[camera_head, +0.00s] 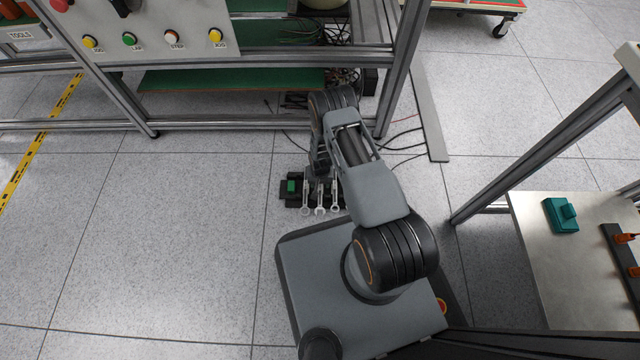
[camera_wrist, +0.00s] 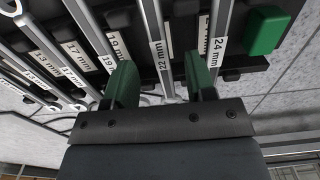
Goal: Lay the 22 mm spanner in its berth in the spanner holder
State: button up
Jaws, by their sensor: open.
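The 22 mm spanner (camera_wrist: 152,22) is a silver bar with a white "22 mm" label in the wrist view. It runs between the green fingers of my gripper (camera_wrist: 160,72), which is open with a finger on each side. The spanner lies along the dark spanner holder (camera_wrist: 268,66), between the 19 mm and 24 mm spanners; I cannot tell whether it is fully seated in its berth. A holder label shows partly behind it. In the head view the holder (camera_head: 289,200) is small, with spanner ends sticking out towards my base; my arm hides the gripper there.
A 24 mm spanner (camera_wrist: 222,40) is close to the right finger, and a green block (camera_wrist: 270,30) is beyond it. Several smaller spanners (camera_wrist: 88,32) lie to the left. A framed bench (camera_head: 230,80) stands behind the holder, and a metal table (camera_head: 530,235) is at right.

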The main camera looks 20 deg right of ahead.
notch_tip(320, 180, up, 12)
jog(key=p, duration=0.4)
jog(key=shift+f+p, duration=0.25)
jog(key=shift+p, duration=0.05)
notch_tip(320, 180, up, 44)
jog(key=n+t+p, duration=0.2)
jog(key=p, duration=1.5)
send_over(320, 187)
jog(key=w, duration=0.2)
jog(key=s+r+p, duration=0.6)
jog(key=r, duration=0.6)
jog(key=s+r+n+t+p, duration=0.1)
jog(key=s+r+p, duration=0.5)
jog(key=r, duration=0.7)
jog(key=s+r+p, duration=0.6)
jog(key=r+p, duration=0.1)
jog(key=r, duration=0.6)
jog(key=shift+n+t, duration=0.3)
jog(key=shift+n, duration=0.1)
